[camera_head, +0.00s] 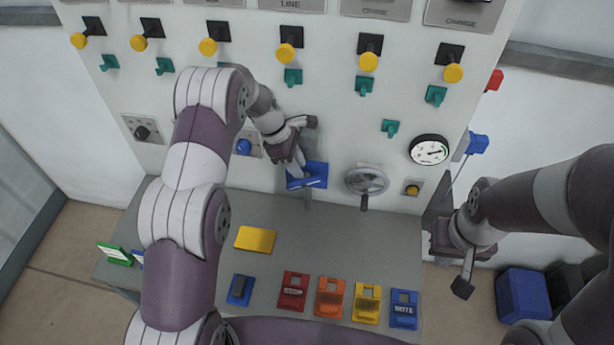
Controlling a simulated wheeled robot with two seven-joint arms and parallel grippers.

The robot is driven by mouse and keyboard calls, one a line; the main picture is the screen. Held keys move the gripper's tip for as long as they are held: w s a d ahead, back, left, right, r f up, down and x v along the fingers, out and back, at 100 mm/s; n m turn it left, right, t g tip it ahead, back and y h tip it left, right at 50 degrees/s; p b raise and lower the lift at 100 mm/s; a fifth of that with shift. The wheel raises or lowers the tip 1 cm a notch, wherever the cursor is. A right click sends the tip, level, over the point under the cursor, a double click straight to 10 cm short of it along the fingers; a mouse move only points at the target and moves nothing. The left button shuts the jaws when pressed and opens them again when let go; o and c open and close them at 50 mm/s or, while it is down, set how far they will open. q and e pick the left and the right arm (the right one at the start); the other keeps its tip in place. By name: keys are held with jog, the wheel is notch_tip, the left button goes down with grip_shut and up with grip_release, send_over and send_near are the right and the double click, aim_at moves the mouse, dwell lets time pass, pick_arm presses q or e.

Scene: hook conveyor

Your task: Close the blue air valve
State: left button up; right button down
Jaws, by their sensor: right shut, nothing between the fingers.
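A blue handle-like part (477,143) sticks out from the right edge of the upright panel; it looks like the blue air valve, and its exact setting is too small to tell. My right gripper (463,282) is below it, beside the panel's lower right edge, pointing down. It is shut and empty, apart from the blue part. My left gripper (301,172) is at the panel's lower middle, against a blue angled piece (316,182). The arm and wrist hide part of that piece, and I cannot tell whether the fingers grip it.
A red part (494,80) sits above the blue one. The panel carries yellow-knobbed levers, teal hooks, a handwheel (366,181) and a gauge (429,150). Coloured holders and a yellow block (255,239) lie on the grey table (330,240). A blue bin (524,295) stands at right.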

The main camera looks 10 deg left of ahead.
aim_at(306, 179)
pick_arm(q)
jog(key=p+x, duration=0.3)
jog(key=x, duration=0.5)
jog(key=shift+d+f, duration=0.2)
jog(key=shift+f, duration=0.1)
jog(key=shift+d+f, duration=0.1)
jog(key=shift+f, duration=0.35)
grip_shut()
